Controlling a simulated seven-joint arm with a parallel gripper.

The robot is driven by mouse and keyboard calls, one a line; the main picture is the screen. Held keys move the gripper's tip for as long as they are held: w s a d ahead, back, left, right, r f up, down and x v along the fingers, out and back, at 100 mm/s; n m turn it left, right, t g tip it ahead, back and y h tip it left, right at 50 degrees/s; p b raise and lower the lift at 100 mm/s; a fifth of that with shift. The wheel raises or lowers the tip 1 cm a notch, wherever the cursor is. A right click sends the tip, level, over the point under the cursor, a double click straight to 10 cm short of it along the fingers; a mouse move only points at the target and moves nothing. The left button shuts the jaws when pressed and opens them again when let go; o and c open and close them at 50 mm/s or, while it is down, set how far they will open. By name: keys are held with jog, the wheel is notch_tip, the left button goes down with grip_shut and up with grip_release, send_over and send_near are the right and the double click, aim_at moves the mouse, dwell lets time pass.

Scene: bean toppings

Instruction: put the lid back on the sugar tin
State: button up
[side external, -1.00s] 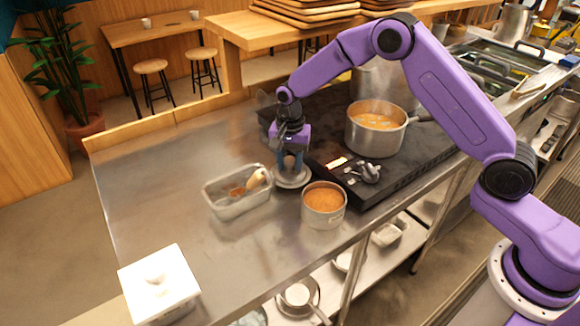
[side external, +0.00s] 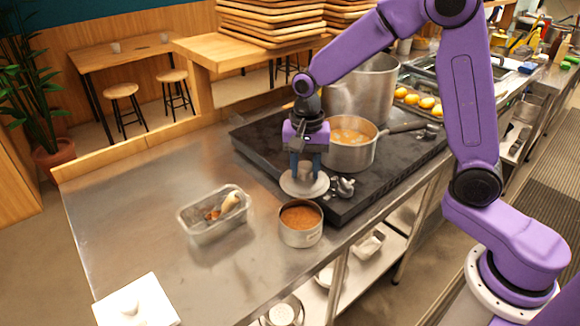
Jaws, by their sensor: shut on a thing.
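The open sugar tin (side external: 300,236), a round metal tin with brown contents level near its rim, stands on the steel counter in front of the stove. My gripper (side external: 306,172) points down and is shut on the round grey metal lid (side external: 301,191). The lid is roughly level and appears raised above the counter, just beyond the tin in the picture and apart from it. It overlaps the stove's front left edge in view. The lid's knob is hidden between the fingers.
A clear container (side external: 214,232) with a scoop stands left of the tin. A steaming pan (side external: 349,156) sits on the black stove (side external: 262,150), near stove knobs (side external: 342,187). A larger pot (side external: 367,92) is behind.

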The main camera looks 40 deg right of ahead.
aim_at(302, 190)
jog(key=shift+s+r, duration=0.3)
jog(key=shift+s, duration=0.3)
jog(key=a, duration=0.1)
jog(key=s+a, duration=0.1)
jog(key=a, duration=0.1)
jog(key=shift+r, duration=0.2)
jog(key=shift+a+f, duration=0.1)
jog(key=shift+f, duration=3.05)
jog(key=shift+f, duration=0.45)
jog(key=o, duration=1.7)
jog(key=shift+r, duration=0.1)
jog(key=shift+r, duration=3.4)
